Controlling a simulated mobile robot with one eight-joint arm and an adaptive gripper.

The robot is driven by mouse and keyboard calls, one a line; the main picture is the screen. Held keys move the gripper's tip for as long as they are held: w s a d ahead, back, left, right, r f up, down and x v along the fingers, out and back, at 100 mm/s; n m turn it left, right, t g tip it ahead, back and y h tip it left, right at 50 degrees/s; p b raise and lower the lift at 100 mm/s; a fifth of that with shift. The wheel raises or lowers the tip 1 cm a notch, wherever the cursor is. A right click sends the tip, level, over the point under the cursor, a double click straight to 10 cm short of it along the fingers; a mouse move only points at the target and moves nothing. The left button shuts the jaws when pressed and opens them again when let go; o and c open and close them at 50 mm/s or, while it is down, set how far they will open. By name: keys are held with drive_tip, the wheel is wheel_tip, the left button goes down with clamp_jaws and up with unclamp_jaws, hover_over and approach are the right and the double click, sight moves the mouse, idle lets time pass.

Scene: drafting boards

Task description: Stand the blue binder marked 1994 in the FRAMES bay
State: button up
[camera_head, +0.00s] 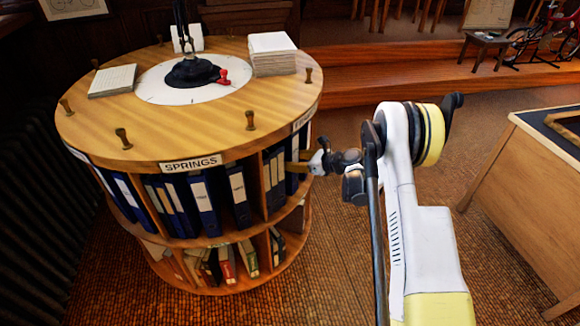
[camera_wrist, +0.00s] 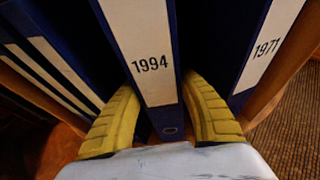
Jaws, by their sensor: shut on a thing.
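The blue binder marked 1994 (camera_wrist: 168,121) stands upright between my gripper's yellow fingers in the wrist view. My gripper (camera_wrist: 160,112) is shut on its spine, with one finger on each side. In the head view my gripper (camera_head: 298,167) reaches into the upper tier of the round wooden shelf (camera_head: 143,147) from the right. The bay there lies under a label plate (camera_head: 303,120) that starts with F; the rest is too oblique to read. The held binder's back part is hidden between its neighbours.
The SPRINGS bay (camera_head: 190,164) holds several blue binders. Wooden pegs (camera_head: 250,120) ring the shelf top.

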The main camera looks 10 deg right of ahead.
drive_tip(key=shift+f, duration=0.45)
drive_tip(key=o, duration=1.1)
